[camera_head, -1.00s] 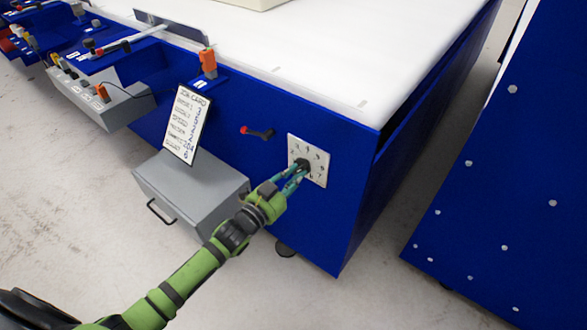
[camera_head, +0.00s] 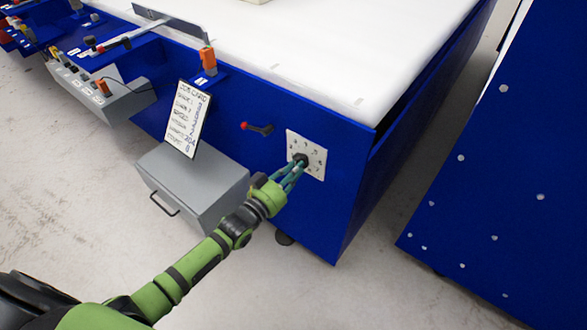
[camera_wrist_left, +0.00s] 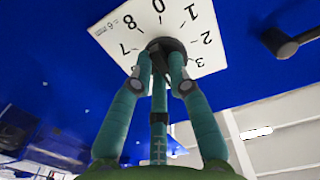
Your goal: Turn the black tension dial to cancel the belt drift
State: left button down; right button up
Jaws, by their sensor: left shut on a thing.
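The black tension dial (camera_head: 300,160) sits at the middle of a white numbered plate (camera_head: 317,142) on the blue side of the machine. My left gripper (camera_head: 297,166) is shut on the dial, its teal fingers reaching in from the lower left. In the left wrist view the gripper (camera_wrist_left: 166,78) has its fingers around the dark dial (camera_wrist_left: 165,45). The plate (camera_wrist_left: 112,30) there shows 7, 8, 0, 1, 2 and 3; the rest is hidden by the fingers. The dial's pointer cannot be made out. My right gripper is not in view.
A red-tipped black lever (camera_head: 257,128) sticks out left of the plate. A job card (camera_head: 187,118) stands above a grey drawer box (camera_head: 193,183). The white belt (camera_head: 310,60) lies on top. Another blue machine (camera_head: 490,180) stands at right, with bare floor between.

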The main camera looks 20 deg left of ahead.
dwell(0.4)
pick_arm(q)
jog(key=c, duration=1.2)
grip_release()
jog(key=v, duration=1.2)
